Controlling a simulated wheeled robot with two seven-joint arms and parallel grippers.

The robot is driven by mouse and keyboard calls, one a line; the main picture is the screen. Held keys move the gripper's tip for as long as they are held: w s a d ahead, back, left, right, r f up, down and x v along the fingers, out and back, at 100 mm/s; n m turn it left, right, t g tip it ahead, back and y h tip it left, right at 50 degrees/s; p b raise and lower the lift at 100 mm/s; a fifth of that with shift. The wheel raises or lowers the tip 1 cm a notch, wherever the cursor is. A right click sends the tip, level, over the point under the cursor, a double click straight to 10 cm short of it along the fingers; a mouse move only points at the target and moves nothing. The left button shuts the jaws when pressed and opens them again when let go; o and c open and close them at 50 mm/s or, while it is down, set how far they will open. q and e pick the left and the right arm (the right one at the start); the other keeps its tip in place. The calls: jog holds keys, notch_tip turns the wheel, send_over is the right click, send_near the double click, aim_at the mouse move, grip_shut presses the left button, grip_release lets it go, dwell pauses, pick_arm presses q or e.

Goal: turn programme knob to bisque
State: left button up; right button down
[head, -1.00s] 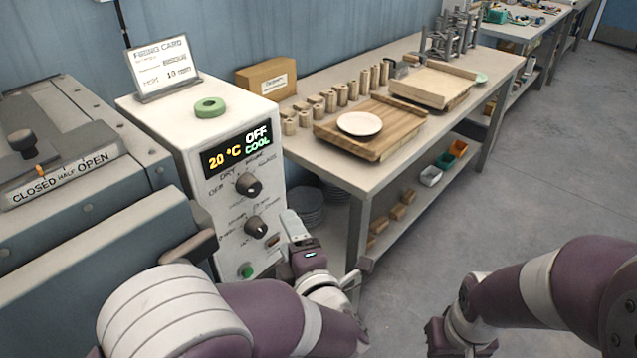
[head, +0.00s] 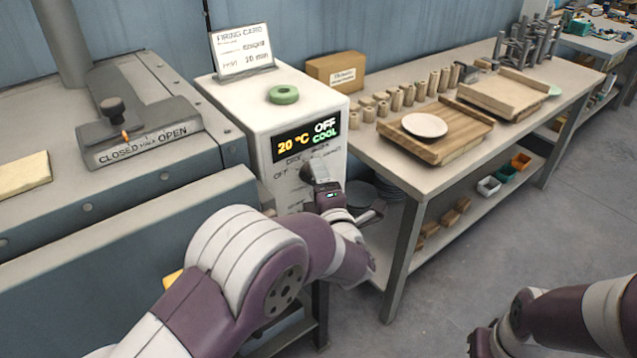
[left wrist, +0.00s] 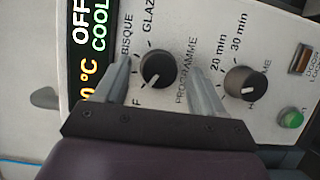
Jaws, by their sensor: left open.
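The dark programme knob (left wrist: 158,70) shows in the left wrist view. Its white pointer faces down-left toward the partly hidden OFF label; BISQUE and GLAZE are printed up-left of it. My left gripper (head: 315,172) is open, one finger on each side of the knob. I cannot tell whether the fingers touch it. The display (head: 307,140) on the white control box (head: 240,115) reads 20 °C, OFF, COOL. My right gripper (head: 482,343) is at the bottom right, cut off by the frame.
The hold-time knob (left wrist: 245,83) and green button (left wrist: 291,119) are beside the programme knob. A firing card (head: 243,50) naming bisque and a green ring (head: 284,94) are on the box. The kiln (head: 100,220) is left; a workbench (head: 385,150) is right.

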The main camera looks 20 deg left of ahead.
pick_arm(q)
jog(key=c, duration=1.1)
jog(key=shift+o, duration=0.2)
jog(key=shift+w+d+r+m+g+y+p, duration=0.2)
jog(key=shift+m+g+p, duration=0.9)
jog(key=shift+m+p, duration=1.55)
jog(key=shift+s+a+r+m+g+y+p, duration=0.2)
jog(key=shift+m+g+p, duration=1.05)
jog(key=shift+p, duration=2.65)
jog(key=shift+w+d+r+m+g+y+p, duration=0.2)
jog(key=shift+m+g+p, duration=0.75)
jog(key=shift+m+p, duration=1.75)
jog(key=shift+f+n+p, duration=0.2)
jog(key=shift+n+p, duration=0.4)
jog(key=o, duration=1.1)
jog(key=shift+c, duration=0.2)
